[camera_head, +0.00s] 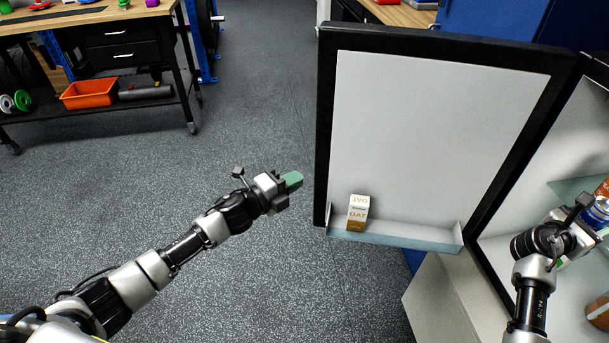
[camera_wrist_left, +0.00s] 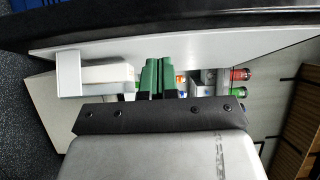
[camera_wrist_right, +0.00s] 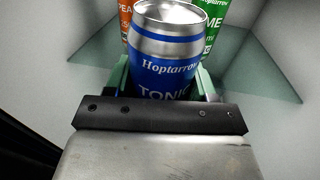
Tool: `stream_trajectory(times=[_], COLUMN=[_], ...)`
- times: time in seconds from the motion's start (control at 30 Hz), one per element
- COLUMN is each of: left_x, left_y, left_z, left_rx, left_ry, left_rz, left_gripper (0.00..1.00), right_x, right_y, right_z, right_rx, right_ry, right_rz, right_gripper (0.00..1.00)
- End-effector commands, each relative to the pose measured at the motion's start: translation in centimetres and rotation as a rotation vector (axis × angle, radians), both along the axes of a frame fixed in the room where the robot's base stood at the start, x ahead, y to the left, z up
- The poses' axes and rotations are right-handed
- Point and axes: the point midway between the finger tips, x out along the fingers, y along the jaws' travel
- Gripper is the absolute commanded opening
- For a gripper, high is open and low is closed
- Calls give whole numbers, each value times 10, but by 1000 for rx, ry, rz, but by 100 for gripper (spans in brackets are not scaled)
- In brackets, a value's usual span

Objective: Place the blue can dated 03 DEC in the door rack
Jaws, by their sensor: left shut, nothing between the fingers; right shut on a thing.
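A blue can (camera_wrist_right: 167,55) with a silver top, lettered Hoptarrow TONIC, stands between the fingers of my right gripper (camera_wrist_right: 168,80) in the right wrist view. No date shows on its visible side. In the head view the blue can (camera_head: 597,214) is at the right edge, inside the fridge, with the right gripper (camera_head: 588,222) shut on it. The door rack (camera_head: 400,238) is a pale tray low on the open fridge door. My left gripper (camera_head: 292,181) is shut and empty, left of the door; its green fingers (camera_wrist_left: 158,77) are together in the left wrist view.
An OAT carton (camera_head: 357,213) stands at the left end of the door rack; the rack's middle and right are clear. A workbench (camera_head: 90,20) is far left.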

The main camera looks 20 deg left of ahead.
Motion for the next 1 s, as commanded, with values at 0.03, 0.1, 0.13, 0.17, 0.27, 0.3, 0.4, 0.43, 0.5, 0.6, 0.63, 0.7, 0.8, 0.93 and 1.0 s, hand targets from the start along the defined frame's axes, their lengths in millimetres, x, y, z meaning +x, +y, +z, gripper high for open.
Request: stream_trajectory(times=[0.03,0.1,0.13,0.17,0.27,0.3,0.4,0.43,0.5,0.6,0.63,0.7,0.8,0.93,1.0], left_x=[-7,-17,-21,-25,-38,-41,-49,-50,-52,-53,-53,-52,-52,-58,-70], left_y=[6,14,18,21,31,35,41,43,45,45,45,48,56,78,90], left_z=[-2,-2,-3,-3,-2,-2,-2,-2,-1,-1,-1,-6,-26,-78,-115], left_rx=[2,3,2,2,2,1,1,2,2,1,0,-10,-54,-159,-226], left_ry=[3,3,3,3,3,3,3,2,1,1,3,21,96,277,396], left_rz=[0,-1,-1,-1,-3,-1,-2,-1,-1,-2,0,14,71,216,314], left_gripper=[0,0,0,0,0,0,0,0,0,0,0,0,0,0,0], right_x=[0,0,0,0,0,0,0,0,0,0,0,-2,-8,-24,-35], right_y=[0,0,0,0,0,0,0,0,0,0,0,2,8,30,47], right_z=[0,0,0,-1,-1,-2,-2,-2,-2,-2,-2,0,9,26,35], right_rx=[0,0,0,0,0,0,0,0,0,0,0,0,-3,-3,-4], right_ry=[-1,-1,-1,-1,-1,-1,-1,-1,-1,-1,-1,-1,-2,-1,0], right_rz=[1,1,1,1,0,0,0,0,0,1,1,9,41,131,197], right_gripper=[23,23,23,23,23,23,23,23,23,23,23,23,23,23,23])
